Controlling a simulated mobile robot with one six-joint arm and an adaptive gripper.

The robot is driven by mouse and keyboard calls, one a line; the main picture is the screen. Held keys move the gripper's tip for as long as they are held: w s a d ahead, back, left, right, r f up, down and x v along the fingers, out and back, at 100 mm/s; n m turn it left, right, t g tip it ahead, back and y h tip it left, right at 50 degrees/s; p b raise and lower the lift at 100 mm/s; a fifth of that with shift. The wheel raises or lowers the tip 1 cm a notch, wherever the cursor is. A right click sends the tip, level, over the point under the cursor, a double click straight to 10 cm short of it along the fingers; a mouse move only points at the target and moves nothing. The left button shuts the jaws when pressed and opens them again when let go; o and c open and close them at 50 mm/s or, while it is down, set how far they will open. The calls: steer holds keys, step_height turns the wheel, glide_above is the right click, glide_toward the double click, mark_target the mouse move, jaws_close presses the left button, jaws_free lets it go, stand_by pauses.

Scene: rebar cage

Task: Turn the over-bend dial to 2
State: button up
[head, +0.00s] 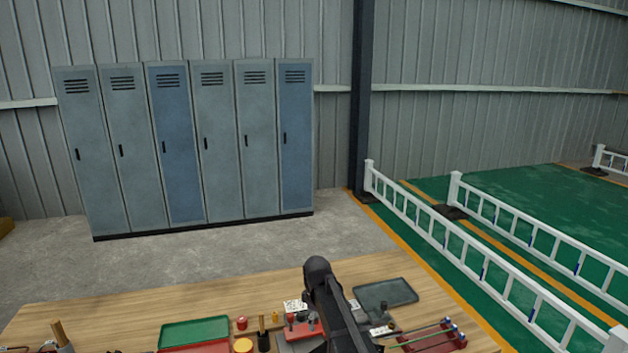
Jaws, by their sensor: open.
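No over-bend dial or readable number can be made out in the head view. A small red piece of equipment (298,331) with knob-like parts stands on the wooden table (130,306), partly hidden by my dark arm (335,305). I cannot tell whether the dial is on it. A white card with dark marks (294,306) lies just behind it. My arm reaches over the front middle of the table. My gripper's fingers do not show, so its place relative to the dial is hidden.
On the table are a green tray (195,331), a yellow round item (243,345), a red can (241,323), a dark grey tray (387,293) and a red rack with rods (432,338). Lockers (190,147) stand behind. White railings (440,235) run at the right.

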steer(key=s+d+f+m+b, duration=0.6)
steer(key=s+d+f+b, duration=0.1)
steer(key=s, duration=0.3)
steer(key=s+d+f+m+b, duration=0.6)
steer(key=s+d+f+b, duration=0.2)
steer(key=s, duration=0.3)
steer(key=shift+d+f+m, duration=0.3)
steer(key=shift+d+f, duration=0.2)
steer(key=shift+d, duration=0.1)
steer(key=shift+o, duration=1.1)
steer(key=c, duration=0.5)
steer(key=shift+c, duration=0.5)
steer(key=shift+d, duration=0.1)
